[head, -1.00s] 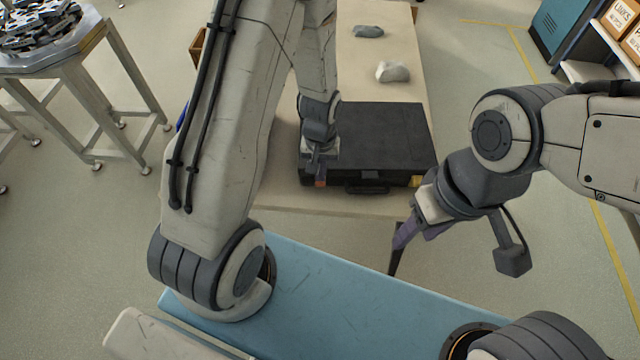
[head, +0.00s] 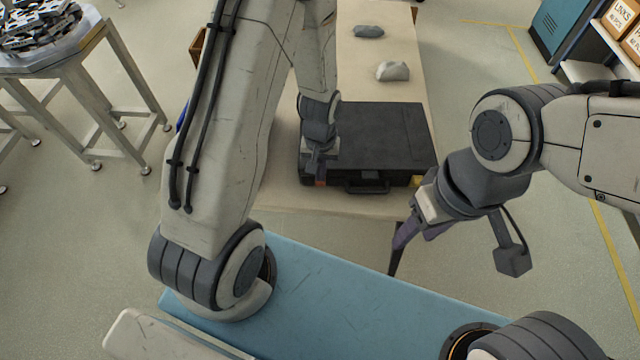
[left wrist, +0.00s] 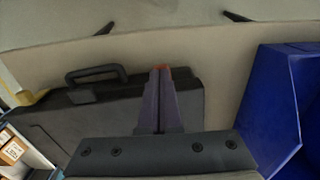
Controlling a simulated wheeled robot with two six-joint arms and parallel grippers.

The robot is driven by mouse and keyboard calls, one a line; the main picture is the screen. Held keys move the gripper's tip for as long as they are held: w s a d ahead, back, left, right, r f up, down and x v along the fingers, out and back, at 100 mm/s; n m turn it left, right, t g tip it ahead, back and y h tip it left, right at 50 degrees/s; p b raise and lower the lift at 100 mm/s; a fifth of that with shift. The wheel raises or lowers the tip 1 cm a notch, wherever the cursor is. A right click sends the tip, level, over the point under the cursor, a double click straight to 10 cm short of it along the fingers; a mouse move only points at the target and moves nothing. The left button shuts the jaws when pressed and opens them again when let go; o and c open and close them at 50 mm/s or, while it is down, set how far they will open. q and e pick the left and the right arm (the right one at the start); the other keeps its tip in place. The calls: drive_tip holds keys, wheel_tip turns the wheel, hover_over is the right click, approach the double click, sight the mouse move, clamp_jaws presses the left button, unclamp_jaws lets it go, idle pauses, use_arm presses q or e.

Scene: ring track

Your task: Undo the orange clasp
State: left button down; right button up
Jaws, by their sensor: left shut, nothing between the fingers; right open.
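A black case (head: 385,135) lies closed on the table, its handle (head: 367,186) on the near side. The orange clasp (head: 320,183) is at the left of the case's near edge. It shows as a small orange patch in the left wrist view (left wrist: 161,67), mostly hidden behind my fingertips. My left gripper (head: 317,173) is shut and empty, its purple fingers (left wrist: 160,75) right at the clasp; I cannot tell whether they touch it. My right gripper (head: 398,245) is open and empty, in front of the table's near right corner.
A yellow clasp (head: 416,181) is at the right of the case's near edge. A grey stone (head: 369,31) and a pale stone (head: 393,71) lie behind the case on the table (head: 290,195). A blue bin (left wrist: 268,110) stands close beside the case in the left wrist view.

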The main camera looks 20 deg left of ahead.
use_arm(q)
drive_tip(key=shift+f, duration=0.15)
drive_tip(key=shift+s+d+f+b, duration=0.1)
drive_tip(key=shift+s+f+b, duration=0.05)
drive_tip(key=shift+f+b, duration=0.45)
drive_tip(key=shift+s+d+f+b, duration=0.1)
drive_tip(key=shift+f+b, duration=0.35)
drive_tip(key=shift+f, duration=0.15)
drive_tip(key=shift+w+a+f, duration=0.1)
drive_tip(key=shift+a+f, duration=0.05)
drive_tip(key=shift+f, duration=0.25)
drive_tip(key=shift+r, duration=0.15)
drive_tip(key=shift+s+d+r+p, duration=0.25)
drive_tip(key=shift+s+r+p, duration=0.1)
drive_tip(key=shift+s+r, duration=0.2)
drive_tip(key=shift+s+d+r+p, duration=0.2)
drive_tip(key=shift+s+r+p, duration=0.15)
drive_tip(key=shift+s+r, duration=0.15)
wheel_tip(320, 180, up, 6)
drive_tip(key=p, duration=0.5)
drive_tip(key=shift+f, duration=0.1)
